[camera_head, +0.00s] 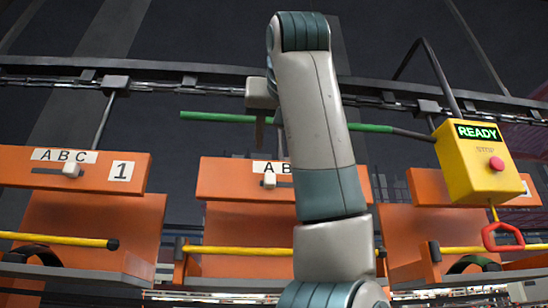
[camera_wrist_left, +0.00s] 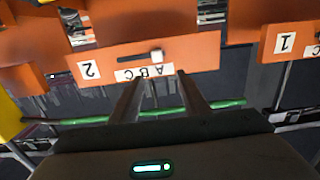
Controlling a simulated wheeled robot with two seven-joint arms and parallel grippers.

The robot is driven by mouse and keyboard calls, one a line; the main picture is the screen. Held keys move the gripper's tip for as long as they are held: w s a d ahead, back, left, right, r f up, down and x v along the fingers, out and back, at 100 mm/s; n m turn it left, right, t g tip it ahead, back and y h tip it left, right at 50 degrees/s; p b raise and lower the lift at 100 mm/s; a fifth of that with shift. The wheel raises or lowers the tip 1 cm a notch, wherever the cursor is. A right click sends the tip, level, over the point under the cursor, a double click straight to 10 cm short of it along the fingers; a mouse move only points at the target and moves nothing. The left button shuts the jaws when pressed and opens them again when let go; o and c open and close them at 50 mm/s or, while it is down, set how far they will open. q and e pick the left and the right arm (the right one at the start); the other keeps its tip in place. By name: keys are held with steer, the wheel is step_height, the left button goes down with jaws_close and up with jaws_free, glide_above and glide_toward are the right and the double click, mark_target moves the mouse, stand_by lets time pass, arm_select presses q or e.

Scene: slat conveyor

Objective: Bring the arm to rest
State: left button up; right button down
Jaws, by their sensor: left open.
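My left arm rises through the middle of the head view. Its gripper (camera_head: 268,130) is partly hidden behind my arm, in front of the middle orange carrier (camera_head: 225,180). In the left wrist view the two fingers of my left gripper (camera_wrist_left: 160,82) stand apart with nothing held between them. That view is upside down and shows the carrier marked 2 (camera_wrist_left: 110,62) beyond the fingertips. A green rod (camera_head: 205,116) runs across at gripper height; it also shows in the wrist view (camera_wrist_left: 228,105). I cannot tell whether the gripper touches it. My right gripper is not in view.
A carrier marked 1 (camera_head: 75,168) hangs at the left, another (camera_head: 405,225) at the right. Yellow bars (camera_head: 60,239) cross in front of them. A yellow box (camera_head: 480,165) reads READY and has a red button and red handle. An overhead rail (camera_head: 190,79) spans the top.

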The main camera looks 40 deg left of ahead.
arm_select(q)
steer(key=shift+s+d, duration=0.3)
steer(key=shift+d, duration=0.05)
stand_by(0.4)
